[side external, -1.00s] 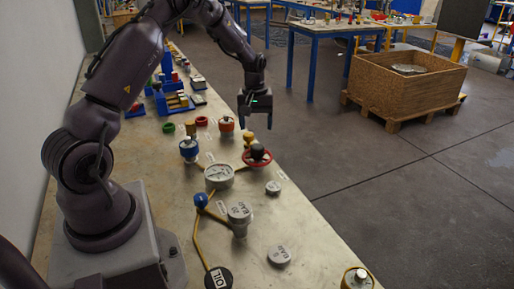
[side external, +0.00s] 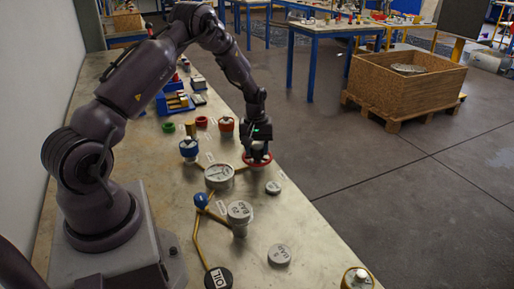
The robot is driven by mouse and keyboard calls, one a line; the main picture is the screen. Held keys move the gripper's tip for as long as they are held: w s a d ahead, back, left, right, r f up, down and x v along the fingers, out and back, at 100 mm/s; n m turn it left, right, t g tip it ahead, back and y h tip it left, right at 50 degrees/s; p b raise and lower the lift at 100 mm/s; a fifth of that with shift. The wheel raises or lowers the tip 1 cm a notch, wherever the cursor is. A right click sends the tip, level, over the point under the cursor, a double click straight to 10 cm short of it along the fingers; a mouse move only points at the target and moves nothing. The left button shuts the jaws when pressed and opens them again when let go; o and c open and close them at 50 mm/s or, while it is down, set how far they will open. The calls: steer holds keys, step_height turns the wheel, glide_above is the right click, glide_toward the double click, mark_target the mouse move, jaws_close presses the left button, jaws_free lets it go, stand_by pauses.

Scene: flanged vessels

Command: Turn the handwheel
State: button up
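The red handwheel (side external: 258,163) sits on yellow piping near the right edge of the bench. My gripper (side external: 257,152) points down directly over the handwheel, with its fingers at the wheel's hub. The gripper hides the dark hub and much of the rim; the red front part of the rim still shows. The fingers are too small and dark to tell whether they are open or shut on the wheel.
A grey cap (side external: 273,187) lies in front. The bench's right edge is close; the floor lies beyond.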

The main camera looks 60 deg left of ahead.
mark_target(256, 146)
steer(key=shift+c, duration=1.4)
steer(key=m, duration=0.5)
steer(key=o, duration=0.9)
steer(key=r, duration=1.3)
steer(key=shift+s+a, duration=0.15)
steer(key=shift+a, duration=0.05)
